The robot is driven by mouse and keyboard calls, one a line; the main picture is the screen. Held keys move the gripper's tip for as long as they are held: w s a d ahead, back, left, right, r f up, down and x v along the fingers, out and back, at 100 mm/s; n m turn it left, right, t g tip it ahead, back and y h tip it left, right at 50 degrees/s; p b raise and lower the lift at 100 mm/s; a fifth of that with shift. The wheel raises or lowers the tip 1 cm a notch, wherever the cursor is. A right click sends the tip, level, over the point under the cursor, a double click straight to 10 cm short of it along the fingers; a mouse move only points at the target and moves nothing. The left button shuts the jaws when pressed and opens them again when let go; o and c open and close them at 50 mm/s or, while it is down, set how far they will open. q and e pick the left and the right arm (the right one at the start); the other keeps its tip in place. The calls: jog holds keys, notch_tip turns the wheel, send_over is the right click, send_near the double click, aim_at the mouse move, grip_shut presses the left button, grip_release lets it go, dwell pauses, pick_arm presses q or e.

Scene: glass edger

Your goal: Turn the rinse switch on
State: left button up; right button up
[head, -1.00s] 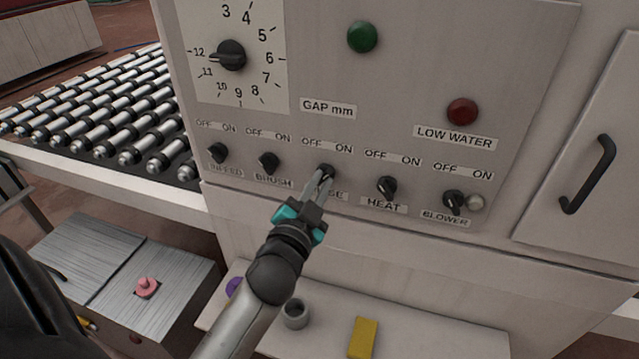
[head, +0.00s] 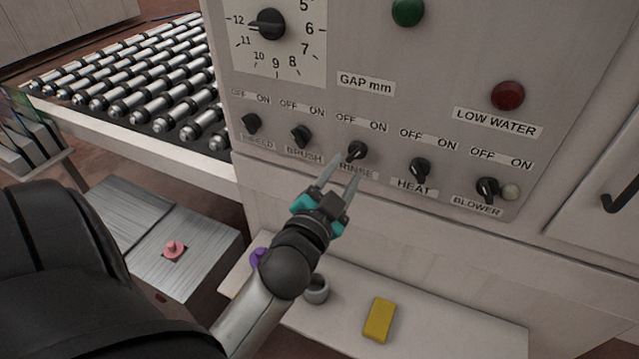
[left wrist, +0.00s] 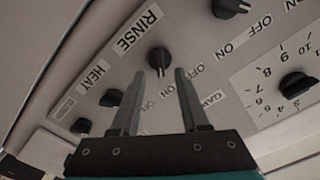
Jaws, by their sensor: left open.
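The rinse switch (head: 355,151) is a small black knob above the RINSE label on the grey panel, third in a row of knobs. It also shows in the left wrist view (left wrist: 159,60), where its pale pointer line is turned toward the ON side, unlike the brush knob (left wrist: 231,7), whose line is toward OFF. My left gripper (head: 341,174) is open and empty, just below and in front of the rinse switch. In the left wrist view its two fingers (left wrist: 158,82) are apart, with the knob beyond and between them. My right gripper is not seen.
The heat knob (head: 420,170) and blower knob (head: 487,189) are to the right, the brush knob (head: 301,136) to the left. Below, a ledge (head: 455,335) holds a yellow block (head: 378,320) and a grey cup (head: 316,289). A roller conveyor (head: 150,85) lies at left.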

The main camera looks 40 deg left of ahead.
pick_arm(q)
jog(key=b+v, duration=0.2)
jog(key=v, duration=0.9)
jog(key=shift+s, duration=0.3)
jog(key=s+d+f+g+h+b, duration=0.1)
jog(key=d+f+g, duration=0.2)
jog(key=f, duration=1)
jog(key=s+d+f+n+g+h+b, duration=0.1)
jog(key=d+f+g+h+b, duration=0.15)
jog(key=f, duration=1.05)
jog(key=s+d+f+g+h+b, duration=0.1)
jog(key=s+d+f+g, duration=0.15)
jog(key=f, duration=0.95)
jog(key=s+f+g+b, duration=0.1)
jog(key=s+f+g, duration=0.1)
jog(key=s+f, duration=0.45)
jog(key=s+f+g+b, duration=0.15)
jog(key=s+f, duration=0.25)
jog(key=f, duration=0.6)
jog(key=s+a+f+n+g+b, duration=0.1)
jog(key=s+a+f+g, duration=0.2)
jog(key=s, duration=0.7)
notch_tip(320, 180, down, 4)
jog(key=shift+s+a+f+g, duration=0.25)
jog(key=shift+s+g, duration=0.15)
jog(key=shift+g, duration=0.55)
